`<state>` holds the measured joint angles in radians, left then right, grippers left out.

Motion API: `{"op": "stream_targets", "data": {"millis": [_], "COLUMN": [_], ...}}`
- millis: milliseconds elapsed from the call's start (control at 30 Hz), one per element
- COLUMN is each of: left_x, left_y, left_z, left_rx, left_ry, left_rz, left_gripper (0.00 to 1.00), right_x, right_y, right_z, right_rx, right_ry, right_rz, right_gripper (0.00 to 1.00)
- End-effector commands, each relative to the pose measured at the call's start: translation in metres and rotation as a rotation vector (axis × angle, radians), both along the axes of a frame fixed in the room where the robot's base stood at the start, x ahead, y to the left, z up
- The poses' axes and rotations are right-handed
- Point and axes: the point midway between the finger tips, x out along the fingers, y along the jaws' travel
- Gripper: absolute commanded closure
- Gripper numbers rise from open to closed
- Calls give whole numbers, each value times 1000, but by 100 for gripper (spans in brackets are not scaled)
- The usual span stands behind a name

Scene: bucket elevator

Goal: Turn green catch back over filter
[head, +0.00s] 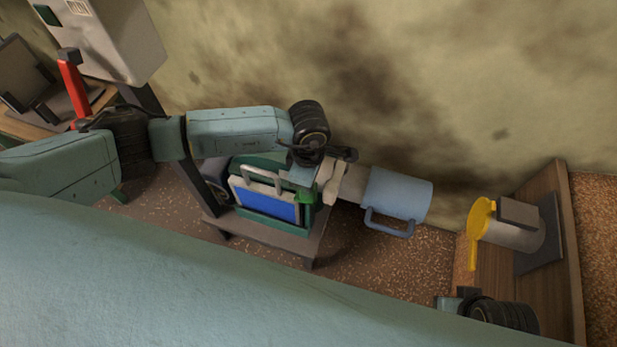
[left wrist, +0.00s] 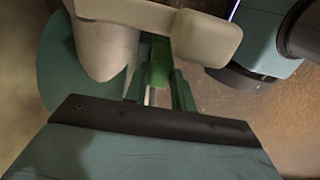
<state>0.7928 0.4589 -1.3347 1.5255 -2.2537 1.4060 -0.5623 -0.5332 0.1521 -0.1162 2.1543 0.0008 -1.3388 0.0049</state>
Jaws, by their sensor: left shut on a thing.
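The filter (head: 268,206) is a blue panel in a pale frame with a handle, seated in a dark green housing on a small stand. The green catch (head: 305,197) is at the right edge of the filter. My left gripper (head: 303,176) is over that edge and shut on the green catch. In the left wrist view the catch (left wrist: 159,66) is between the two green fingers (left wrist: 160,92). The fingertips are partly hidden in the head view. Part of my right arm shows at the bottom right, and its jaws cannot be made out.
A light blue cylinder with a handle (head: 398,196) sticks out right of the housing, close to my left gripper. A grey cylinder with a yellow lever (head: 480,222) is on a wooden board at the right. A red lever (head: 73,84) stands at the left.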

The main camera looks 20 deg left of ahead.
Motion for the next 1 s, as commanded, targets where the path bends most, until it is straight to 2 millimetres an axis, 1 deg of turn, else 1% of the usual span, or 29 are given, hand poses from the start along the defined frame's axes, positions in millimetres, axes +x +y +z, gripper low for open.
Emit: {"op": "stream_targets", "data": {"millis": [467, 500, 633, 900, 1000], "left_x": [0, 0, 0, 0, 0], "left_y": [0, 0, 0, 0, 0], "left_z": [0, 0, 0, 0, 4], "left_rx": [0, 0, 0, 0, -1], "left_ry": [0, 0, 0, 0, -1], "left_rz": [16, 15, 14, 13, 13], "left_gripper": [97, 71, 54, 53, 53], "right_x": [0, 0, 0, 0, 0], "right_y": [0, 0, 0, 0, 0], "right_z": [-2, -2, -2, -2, 0], "right_rx": [-2, -2, -1, -1, -1], "right_ry": [4, 4, 4, 3, 0], "right_rz": [0, 0, 1, 1, 1], "right_gripper": [62, 62, 62, 62, 62]}}
